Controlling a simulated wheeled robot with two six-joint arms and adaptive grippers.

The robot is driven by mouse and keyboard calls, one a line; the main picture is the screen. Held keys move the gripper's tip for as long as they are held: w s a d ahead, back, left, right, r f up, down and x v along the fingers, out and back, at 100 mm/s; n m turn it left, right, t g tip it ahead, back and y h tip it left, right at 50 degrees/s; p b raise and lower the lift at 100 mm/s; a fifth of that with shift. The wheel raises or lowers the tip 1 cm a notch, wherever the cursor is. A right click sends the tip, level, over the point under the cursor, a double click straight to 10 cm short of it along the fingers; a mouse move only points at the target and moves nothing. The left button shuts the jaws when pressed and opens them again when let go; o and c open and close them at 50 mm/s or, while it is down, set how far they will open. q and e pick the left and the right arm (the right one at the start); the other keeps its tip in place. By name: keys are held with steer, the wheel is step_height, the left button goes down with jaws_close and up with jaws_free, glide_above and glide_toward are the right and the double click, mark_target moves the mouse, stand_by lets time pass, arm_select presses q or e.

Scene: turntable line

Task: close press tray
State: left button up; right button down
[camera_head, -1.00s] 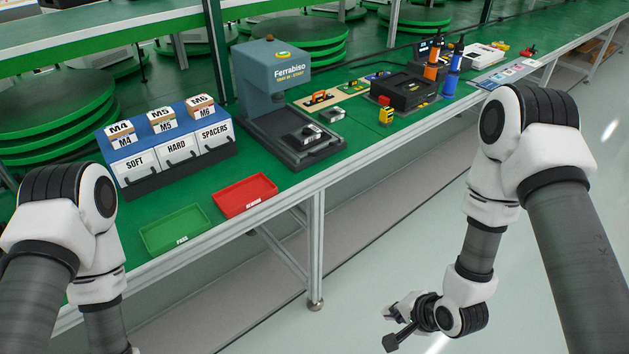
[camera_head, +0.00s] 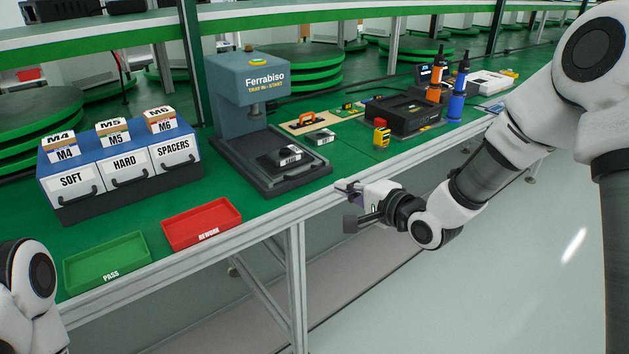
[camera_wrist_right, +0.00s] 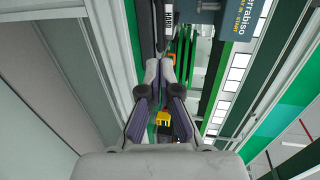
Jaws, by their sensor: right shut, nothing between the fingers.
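The grey-blue Ferrabiso press (camera_head: 235,95) stands on the green bench. Its dark tray (camera_head: 303,178) sticks out towards the bench's front edge, with a small dark part bearing a white label (camera_head: 280,156) on it. My right gripper (camera_head: 346,187) is shut and empty at the bench's front edge, just right of the tray's front right corner. I cannot tell whether it touches the tray. In the right wrist view its closed fingers (camera_wrist_right: 160,72) point along the bench, with part of the press (camera_wrist_right: 240,22) at the top. My left gripper is outside the view; only its arm shows.
A red REWORK tray (camera_head: 202,222) and a green PASS tray (camera_head: 106,262) lie left of the press tray. A drawer unit (camera_head: 120,165) stands behind them. Right are a yellow-and-red item (camera_head: 381,134), a black fixture (camera_head: 405,115) and upright orange and blue tools. Floor in front is clear.

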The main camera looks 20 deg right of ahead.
mark_target(307, 173)
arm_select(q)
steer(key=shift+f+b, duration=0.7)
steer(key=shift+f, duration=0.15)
arm_select(e)
steer(key=x, duration=1)
steer(key=shift+w+a+f, duration=0.1)
steer(key=shift+w+a, duration=0.05)
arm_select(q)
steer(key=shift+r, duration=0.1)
